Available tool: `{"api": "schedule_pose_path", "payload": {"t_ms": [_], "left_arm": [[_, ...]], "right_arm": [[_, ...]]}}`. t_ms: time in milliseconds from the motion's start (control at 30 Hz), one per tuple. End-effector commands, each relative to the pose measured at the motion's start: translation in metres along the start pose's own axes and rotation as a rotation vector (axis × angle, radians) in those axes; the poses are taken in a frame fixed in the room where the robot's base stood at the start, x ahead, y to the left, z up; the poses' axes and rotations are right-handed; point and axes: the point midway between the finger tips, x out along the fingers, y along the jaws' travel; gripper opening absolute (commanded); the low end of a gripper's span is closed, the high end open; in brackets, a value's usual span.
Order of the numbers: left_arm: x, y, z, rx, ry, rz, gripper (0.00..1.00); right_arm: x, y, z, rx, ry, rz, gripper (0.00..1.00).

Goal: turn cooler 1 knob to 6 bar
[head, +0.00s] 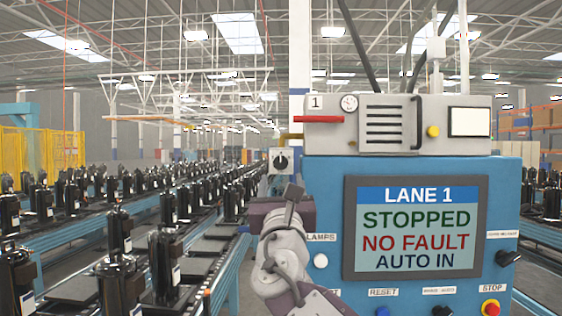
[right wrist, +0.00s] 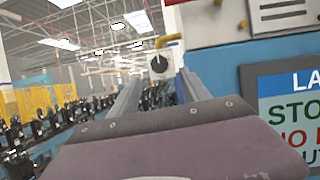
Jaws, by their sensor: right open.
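A cooler unit (head: 390,125) marked 1 sits on top of the blue cabinet, with a small round dial gauge (head: 349,102). A black knob (head: 281,161) on a pale plate is at its left, near a yellow pipe. The black knob also shows in the right wrist view (right wrist: 159,63), seen between the finger ends. The gauge reading and knob setting are too small to read. My right gripper (head: 291,196) is below the black knob in the head view. In the right wrist view its fingers (right wrist: 160,80) are apart and empty. My left gripper is out of view.
The blue cabinet carries a screen (head: 415,228) reading LANE 1, STOPPED, NO FAULT, AUTO IN. Conveyors with several black compressors (head: 120,280) fill the left side.

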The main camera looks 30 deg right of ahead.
Motion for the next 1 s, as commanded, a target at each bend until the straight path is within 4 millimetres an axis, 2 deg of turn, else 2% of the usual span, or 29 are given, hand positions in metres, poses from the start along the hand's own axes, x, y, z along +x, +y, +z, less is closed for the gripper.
{"api": "schedule_pose_path", "payload": {"t_ms": [33, 200, 500, 600, 733, 967, 1000], "left_arm": [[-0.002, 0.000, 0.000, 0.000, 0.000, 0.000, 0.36], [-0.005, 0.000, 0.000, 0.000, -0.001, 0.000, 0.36], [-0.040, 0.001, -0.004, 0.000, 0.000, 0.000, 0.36], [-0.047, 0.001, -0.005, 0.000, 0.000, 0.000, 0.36], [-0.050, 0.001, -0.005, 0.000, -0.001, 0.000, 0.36], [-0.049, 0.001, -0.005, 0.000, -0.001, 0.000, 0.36], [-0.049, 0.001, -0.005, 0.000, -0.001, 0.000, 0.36]], "right_arm": [[0.001, -0.001, 0.005, -0.007, -0.008, 0.000, 0.55], [0.007, 0.000, 0.005, -0.010, -0.008, -0.001, 0.55], [0.069, -0.001, 0.007, -0.009, -0.004, 0.000, 0.55], [0.082, 0.000, 0.006, -0.006, -0.005, 0.000, 0.55], [0.090, 0.000, 0.004, -0.005, -0.006, 0.001, 0.55], [0.090, 0.000, 0.002, -0.004, -0.006, 0.002, 0.55], [0.090, 0.000, 0.002, -0.004, -0.006, 0.002, 0.47]]}}
